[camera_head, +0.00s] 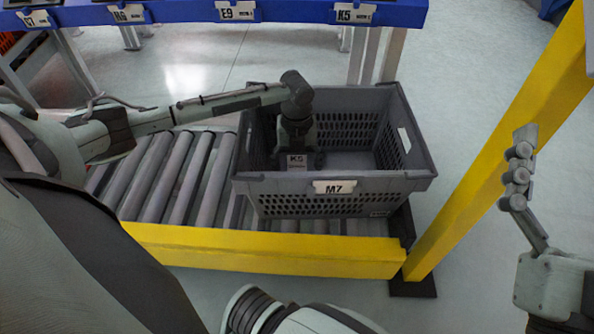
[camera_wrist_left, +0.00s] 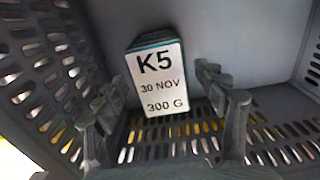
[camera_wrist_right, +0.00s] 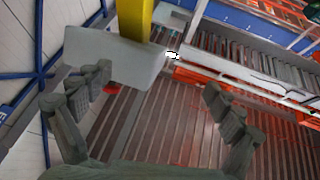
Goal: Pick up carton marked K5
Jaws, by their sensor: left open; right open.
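The carton marked K5 (camera_head: 296,162) stands inside the grey crate labelled M7 (camera_head: 334,187), left of its middle. In the left wrist view the carton (camera_wrist_left: 157,80) shows its white label, reading K5, 30 NOV, 300 G. My left gripper (camera_head: 297,157) reaches down into the crate from above, open. In the left wrist view its fingers (camera_wrist_left: 162,84) are spread to either side of the carton, with gaps visible. My right gripper (camera_head: 517,168) is open and empty, off to the right of the crate. It also shows open in the right wrist view (camera_wrist_right: 156,84).
The crate rests on a roller conveyor (camera_head: 185,180) with a yellow front rail (camera_head: 262,250). A yellow post (camera_head: 490,170) stands between the crate and my right arm. A blue shelf (camera_head: 290,11) with labels, including one reading K5, runs behind. The crate's right side is empty.

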